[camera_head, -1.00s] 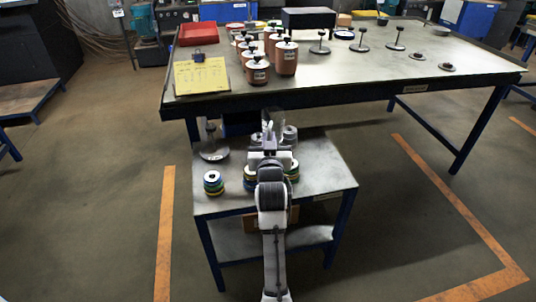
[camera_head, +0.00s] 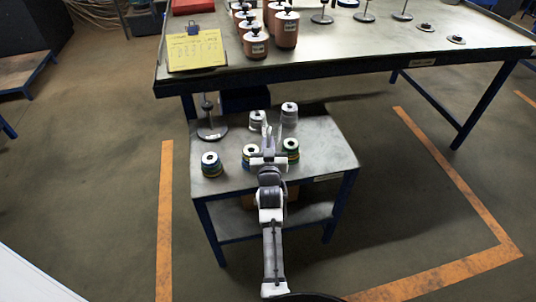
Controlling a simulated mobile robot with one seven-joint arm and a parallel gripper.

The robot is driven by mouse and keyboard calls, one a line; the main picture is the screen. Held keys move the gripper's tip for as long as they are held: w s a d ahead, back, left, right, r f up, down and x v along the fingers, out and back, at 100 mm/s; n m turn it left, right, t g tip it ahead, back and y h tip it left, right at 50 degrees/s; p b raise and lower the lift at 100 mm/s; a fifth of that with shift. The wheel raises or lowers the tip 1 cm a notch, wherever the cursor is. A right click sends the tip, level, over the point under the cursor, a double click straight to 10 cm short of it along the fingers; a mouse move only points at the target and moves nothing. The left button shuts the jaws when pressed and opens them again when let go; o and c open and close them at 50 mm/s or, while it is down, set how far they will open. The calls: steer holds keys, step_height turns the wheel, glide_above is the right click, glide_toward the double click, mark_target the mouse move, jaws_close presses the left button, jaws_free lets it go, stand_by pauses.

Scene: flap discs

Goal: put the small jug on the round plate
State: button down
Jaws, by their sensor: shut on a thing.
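My gripper (camera_head: 269,134) is over the low side table (camera_head: 322,162), among stacks of discs. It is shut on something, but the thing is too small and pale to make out. I cannot pick out a small jug with certainty. Flat round pieces with dark centres, which may be plates, lie at the right of the large bench: one (camera_head: 427,28) and another (camera_head: 456,40) nearer the front edge. I cannot tell whether either is the round plate.
Disc stacks stand on the side table, one at the left (camera_head: 211,164), one at the right (camera_head: 291,150). A round-based stand (camera_head: 212,132) is at its back left.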

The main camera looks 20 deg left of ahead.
steer(key=shift+f, duration=2.95)
steer(key=shift+f+b, duration=0.1)
steer(key=shift+b, duration=0.2)
steer(key=c, duration=1.8)
jaws_free()
